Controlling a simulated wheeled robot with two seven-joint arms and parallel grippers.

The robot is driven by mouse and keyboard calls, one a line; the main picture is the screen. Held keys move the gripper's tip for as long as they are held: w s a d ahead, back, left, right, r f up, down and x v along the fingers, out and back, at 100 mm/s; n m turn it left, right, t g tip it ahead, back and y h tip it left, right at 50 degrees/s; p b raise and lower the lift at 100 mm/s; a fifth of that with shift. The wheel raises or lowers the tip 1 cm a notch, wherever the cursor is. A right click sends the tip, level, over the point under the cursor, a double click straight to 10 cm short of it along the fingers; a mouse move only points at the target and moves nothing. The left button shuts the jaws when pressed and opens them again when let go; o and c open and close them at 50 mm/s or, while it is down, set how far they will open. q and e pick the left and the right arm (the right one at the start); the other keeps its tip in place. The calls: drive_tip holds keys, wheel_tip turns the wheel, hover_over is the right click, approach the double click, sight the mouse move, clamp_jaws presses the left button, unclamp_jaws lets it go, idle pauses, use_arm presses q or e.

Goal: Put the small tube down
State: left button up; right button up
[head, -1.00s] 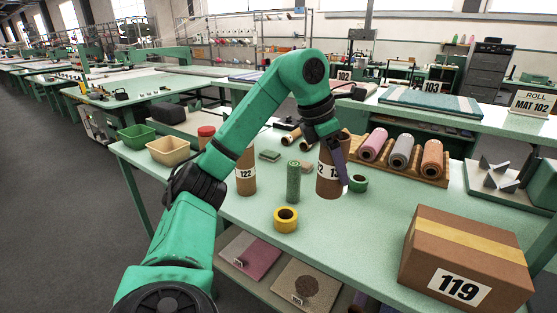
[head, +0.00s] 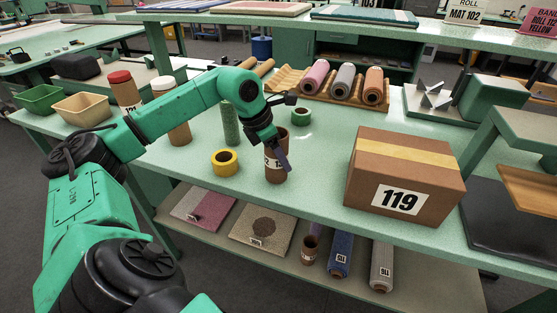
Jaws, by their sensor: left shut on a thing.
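The small tube (head: 275,173) is a brown cylinder with a white label, partly covered by the gripper. It is upright in the head view, over the front part of the green table (head: 330,150). My left gripper (head: 280,152) is shut on the tube's upper part, with a dark finger across its near side. The tube's base is at or very near the table top; I cannot tell whether it touches. My right gripper is not in view.
A yellow tape roll (head: 224,162) and a green textured cylinder (head: 230,124) stand left of the tube. A green tape roll (head: 301,117) lies behind it. Carton 119 (head: 405,170) is to the right. A wooden rack (head: 330,92) holds rolls at the back.

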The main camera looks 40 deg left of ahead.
use_arm(q)
drive_tip(key=shift+f, duration=0.35)
drive_tip(key=shift+w, duration=0.1)
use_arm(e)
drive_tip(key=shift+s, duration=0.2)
use_arm(q)
drive_tip(key=shift+f, duration=0.15)
drive_tip(key=o, duration=1.3)
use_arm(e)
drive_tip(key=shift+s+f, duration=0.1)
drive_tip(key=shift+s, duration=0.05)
use_arm(q)
drive_tip(key=shift+o, duration=0.2)
drive_tip(key=shift+r, duration=0.25)
drive_tip(key=shift+a+r, duration=0.15)
drive_tip(key=shift+r, duration=0.15)
drive_tip(key=v, duration=1.1)
